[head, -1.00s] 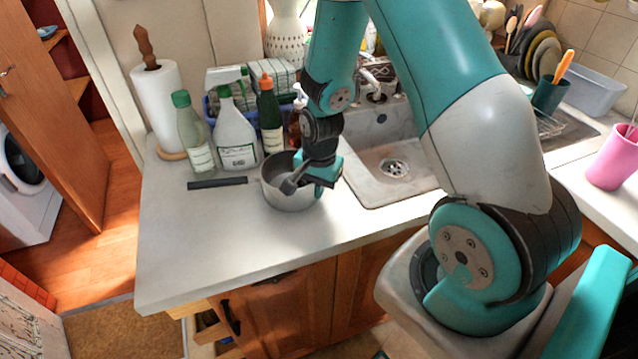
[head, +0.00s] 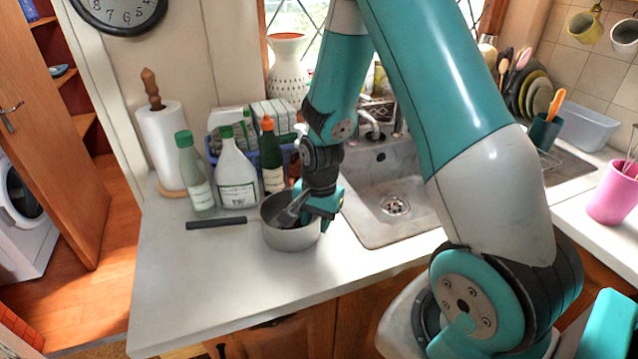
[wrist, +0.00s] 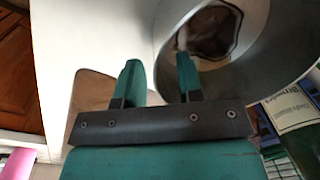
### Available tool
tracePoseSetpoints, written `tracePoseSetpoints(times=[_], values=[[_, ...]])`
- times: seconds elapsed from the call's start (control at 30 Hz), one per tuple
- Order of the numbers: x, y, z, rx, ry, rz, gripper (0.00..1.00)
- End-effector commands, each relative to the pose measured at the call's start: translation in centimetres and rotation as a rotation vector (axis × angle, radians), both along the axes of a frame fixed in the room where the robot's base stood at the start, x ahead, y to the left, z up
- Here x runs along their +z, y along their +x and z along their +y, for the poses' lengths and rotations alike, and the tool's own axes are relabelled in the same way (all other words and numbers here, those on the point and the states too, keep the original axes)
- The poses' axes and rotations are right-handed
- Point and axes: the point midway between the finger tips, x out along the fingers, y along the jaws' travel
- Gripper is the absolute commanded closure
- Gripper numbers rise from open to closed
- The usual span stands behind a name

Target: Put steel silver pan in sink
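The steel silver pan (head: 290,236) stands upright on the counter left of the sink, with its dark handle (head: 216,223) pointing left. My gripper (head: 318,212) is at the pan's right rim in the head view. In the wrist view, the pan (wrist: 250,70) fills the upper right. My gripper (wrist: 158,82) has its fingers apart there, one overlapping the pan's opening and the other outside over the counter. The rim lies between them, and I see a gap. The sink (head: 385,222) is just right of the pan, its right part hidden by my arm.
Several bottles (head: 237,180) and a paper towel roll (head: 161,145) stand behind the pan. The faucet (head: 370,122) rises behind the sink. A pink cup (head: 612,192) is on the right counter. The front left counter (head: 190,290) is clear.

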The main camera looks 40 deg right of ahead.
Motion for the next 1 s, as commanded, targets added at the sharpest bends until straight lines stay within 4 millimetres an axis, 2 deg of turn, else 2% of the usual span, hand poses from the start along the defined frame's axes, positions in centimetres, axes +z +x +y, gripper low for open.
tracePoseSetpoints(times=[0.3,0.5,0.7,1.0], values=[[7.9,-0.3,-0.3,0.0,-0.001,-0.009,0.66],[12.0,-0.6,-0.4,0.0,-0.001,-0.005,0.66],[14.1,-0.8,-0.4,-0.001,0.0,-0.002,0.66],[14.6,-0.8,-0.4,0.0,0.0,0.0,0.66]])
